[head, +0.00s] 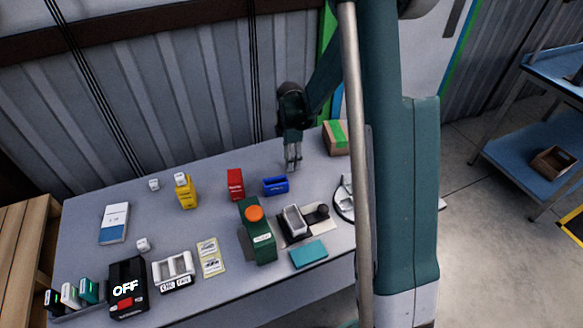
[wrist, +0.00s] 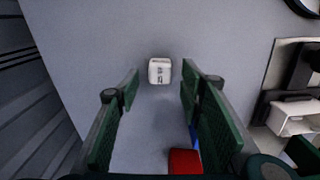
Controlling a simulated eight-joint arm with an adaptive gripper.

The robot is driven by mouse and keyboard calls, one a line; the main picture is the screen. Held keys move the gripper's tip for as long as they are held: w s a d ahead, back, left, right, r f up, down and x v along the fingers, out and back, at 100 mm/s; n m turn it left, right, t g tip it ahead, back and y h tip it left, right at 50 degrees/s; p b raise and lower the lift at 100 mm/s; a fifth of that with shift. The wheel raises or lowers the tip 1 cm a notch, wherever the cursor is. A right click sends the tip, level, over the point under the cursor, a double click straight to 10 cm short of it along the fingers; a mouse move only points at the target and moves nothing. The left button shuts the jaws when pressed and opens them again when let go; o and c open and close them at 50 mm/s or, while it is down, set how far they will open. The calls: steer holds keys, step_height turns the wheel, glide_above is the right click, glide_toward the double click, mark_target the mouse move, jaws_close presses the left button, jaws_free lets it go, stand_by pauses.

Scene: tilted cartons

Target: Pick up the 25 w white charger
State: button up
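A small white charger block (wrist: 159,71) with dark markings on its face sits on the grey table in the wrist view. It lies in line with the gap between my fingertips and looks beyond them, untouched. My gripper (wrist: 160,86) is open, with a green-padded finger on each side and nothing between. In the head view, my gripper (head: 292,167) points down over the back right of the table. I cannot make out that block there; the gripper may hide it.
A red box (head: 235,185) and blue box (head: 275,186) stand left of and near my gripper. A carton (head: 336,138) with green tape is at the back right. A green device (head: 257,235) and grey-black holder (head: 294,222) are in front. Table around the block is clear.

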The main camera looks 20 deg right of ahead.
steer(key=shift+f, duration=1.5)
steer(key=shift+c, duration=0.6)
steer(key=c, duration=0.9)
